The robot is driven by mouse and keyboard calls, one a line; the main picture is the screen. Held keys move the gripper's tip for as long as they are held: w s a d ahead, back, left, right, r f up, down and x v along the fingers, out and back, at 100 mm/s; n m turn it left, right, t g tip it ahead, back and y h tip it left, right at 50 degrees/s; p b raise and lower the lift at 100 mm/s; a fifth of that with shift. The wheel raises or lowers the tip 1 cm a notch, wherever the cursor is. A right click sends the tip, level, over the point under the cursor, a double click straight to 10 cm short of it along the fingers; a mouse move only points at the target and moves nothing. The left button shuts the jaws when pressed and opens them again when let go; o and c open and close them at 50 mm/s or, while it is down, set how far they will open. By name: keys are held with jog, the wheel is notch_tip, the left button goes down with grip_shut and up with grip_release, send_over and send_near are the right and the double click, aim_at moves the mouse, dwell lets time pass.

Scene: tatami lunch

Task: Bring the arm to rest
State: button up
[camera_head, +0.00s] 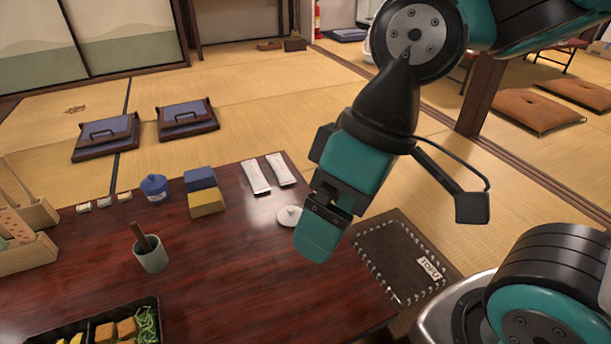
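My arm comes in from the upper right, and my gripper (320,238) points down over the right part of the dark red table (255,290). The teal fingers overlap from this angle, so the gap between them is hidden. No object shows in the grip. A small white round lid-like thing (288,215) sits on the table just left of the fingers, partly beside them in the picture. I cannot tell how high the gripper is above the table.
On the table stand a cup (150,258), a blue pot (155,188), a blue block (200,179), a yellow block (206,203), white packets (255,177), a food box (157,318) and wooden trays (28,256). A brown stitched mat (385,260) lies right of the gripper.

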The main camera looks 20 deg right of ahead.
notch_tip(320, 180, up, 48)
jog(key=p, duration=4.7)
jog(key=shift+p, duration=0.3)
